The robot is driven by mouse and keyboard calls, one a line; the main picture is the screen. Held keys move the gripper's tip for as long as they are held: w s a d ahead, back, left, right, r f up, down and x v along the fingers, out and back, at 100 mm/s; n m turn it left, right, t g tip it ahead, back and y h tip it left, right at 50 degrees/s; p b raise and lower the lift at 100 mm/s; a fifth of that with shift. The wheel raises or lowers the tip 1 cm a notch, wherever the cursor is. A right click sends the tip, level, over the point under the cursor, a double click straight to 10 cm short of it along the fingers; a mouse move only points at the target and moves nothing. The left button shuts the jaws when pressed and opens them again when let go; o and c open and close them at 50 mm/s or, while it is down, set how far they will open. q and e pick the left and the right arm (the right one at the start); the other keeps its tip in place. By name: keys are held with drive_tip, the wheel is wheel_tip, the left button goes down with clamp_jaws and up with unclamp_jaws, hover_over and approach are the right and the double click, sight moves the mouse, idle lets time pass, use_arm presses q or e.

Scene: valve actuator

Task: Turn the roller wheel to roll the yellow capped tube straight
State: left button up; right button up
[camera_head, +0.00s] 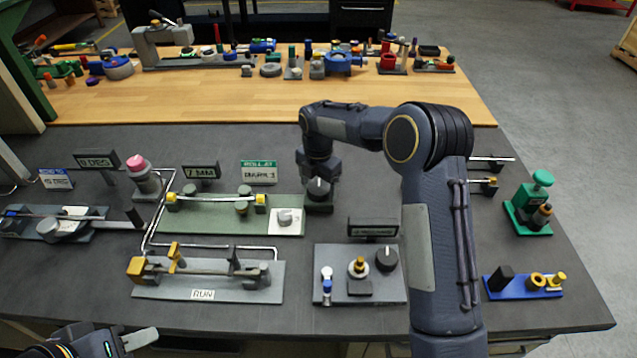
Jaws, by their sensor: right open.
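The yellow capped tube (215,200) is a thin pale tube with a yellow cap at each end. It lies across rollers on a green board and looks slightly bowed, sagging in the middle. A dark round wheel (318,189) with a light mark stands on a dark block at the board's right end; it looks like the roller wheel. My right gripper (318,182) is open and points down at this wheel; the fingertips are small and partly hidden, so contact cannot be told. My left gripper (130,342) is at the bottom left edge, away from the board, its jaw opening unclear.
A grey RUN fixture (208,280) stands in front of the green board. A grey knob panel (360,275) is right of it. A sign (259,172) and a 7 MM display (201,172) stand behind. My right arm hides part of the table at right.

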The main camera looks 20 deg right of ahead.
drive_tip(key=c, duration=1)
